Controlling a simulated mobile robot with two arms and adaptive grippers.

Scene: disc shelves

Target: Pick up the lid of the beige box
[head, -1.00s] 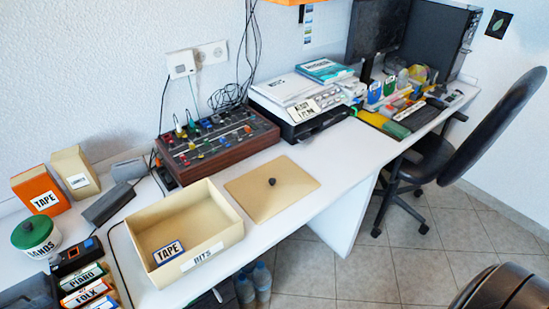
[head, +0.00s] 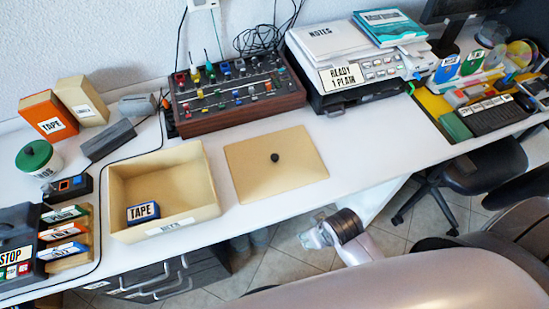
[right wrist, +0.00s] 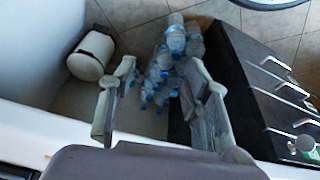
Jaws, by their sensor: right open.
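The lid (head: 255,178) is a flat beige panel with a small black knob (head: 275,157) at its middle. It lies flat on the white desk, just right of the open beige box (head: 196,216), apart from it. The box is labelled BITS and holds a small blue TAPE box (head: 143,213). My right gripper (head: 308,240) is low in front of the desk edge, below and to the right of the lid in the head view. In the right wrist view the right gripper (right wrist: 160,75) is open and empty, facing the floor. The left gripper is not in view.
The mixer (head: 238,96) stands behind the lid, and the printer (head: 355,85) is to its right. Bare desk lies right of the lid. Black drawers (head: 165,282) are under the desk. The wrist view shows water bottles (right wrist: 160,75) and a white bin (right wrist: 91,55) below.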

